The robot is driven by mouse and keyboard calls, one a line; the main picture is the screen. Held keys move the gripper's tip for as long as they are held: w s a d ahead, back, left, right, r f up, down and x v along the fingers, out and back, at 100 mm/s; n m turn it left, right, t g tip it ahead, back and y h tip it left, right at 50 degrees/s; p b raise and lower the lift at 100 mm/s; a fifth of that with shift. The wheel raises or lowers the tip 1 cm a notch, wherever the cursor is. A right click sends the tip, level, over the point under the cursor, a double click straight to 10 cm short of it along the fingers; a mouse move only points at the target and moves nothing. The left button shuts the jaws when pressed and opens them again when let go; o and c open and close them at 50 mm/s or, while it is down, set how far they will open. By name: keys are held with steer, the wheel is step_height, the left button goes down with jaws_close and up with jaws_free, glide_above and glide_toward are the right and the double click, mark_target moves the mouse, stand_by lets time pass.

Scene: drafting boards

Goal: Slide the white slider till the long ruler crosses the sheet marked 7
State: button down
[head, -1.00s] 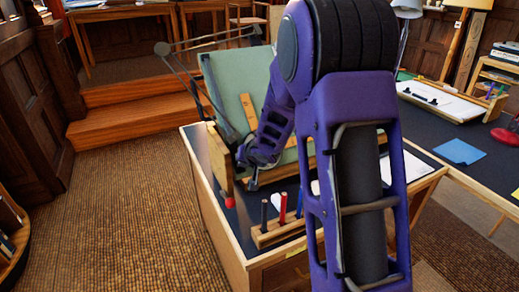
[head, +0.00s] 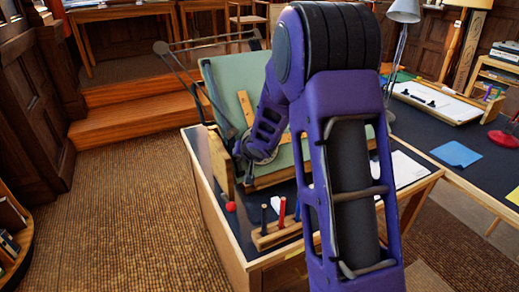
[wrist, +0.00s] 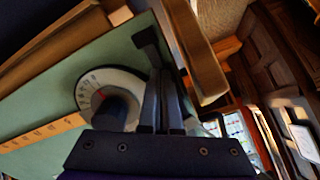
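The green drafting board (head: 222,78) stands tilted on a dark-topped desk. A wooden ruler (head: 245,106) lies on it, and a ruler with marks shows in the wrist view (wrist: 40,135). A white round dial with a red mark (wrist: 84,92) sits beside my fingers on the board. My gripper (wrist: 160,78) is at the board's edge, its two dark fingers close together; whether they hold anything is unclear. In the head view my arm hides part of the board. I cannot make out the white slider or a sheet marked 7.
A wooden rack with coloured pens (head: 272,236) stands at the desk's front. A red ball-shaped knob (head: 231,206) is at its left side. White paper (head: 406,168) lies right of the board. Another desk with a blue sheet (head: 455,154) is at the right. The floor at left is clear.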

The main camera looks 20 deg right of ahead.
mark_target(233, 144)
steer(key=shift+w+a+r+p, duration=0.15)
steer(key=shift+w+r+p, duration=0.7)
steer(key=shift+p, duration=0.3)
steer(key=shift+w+a+r+p, duration=0.15)
steer(key=shift+w+r+p, duration=0.65)
steer(key=shift+p, duration=0.3)
steer(key=shift+w+r+p, duration=0.2)
steer(key=shift+p, duration=0.1)
steer(key=shift+w+a+r+p, duration=0.1)
steer(key=shift+w+r+p, duration=0.2)
steer(key=shift+r+p, duration=0.25)
steer(key=shift+w+a+r+p, duration=0.15)
steer(key=shift+w+r+p, duration=0.35)
steer(key=shift+p, duration=0.3)
steer(key=shift+w+f, duration=0.1)
steer(key=shift+w, duration=0.1)
steer(key=shift+w+a+r+b, duration=0.15)
steer(key=shift+w+r, duration=0.55)
steer(key=shift+r, duration=0.05)
steer(key=shift+w+a+r+b, duration=0.15)
steer(key=shift+w+r, duration=0.55)
steer(key=shift+r, duration=0.05)
steer(key=shift+w, duration=0.1)
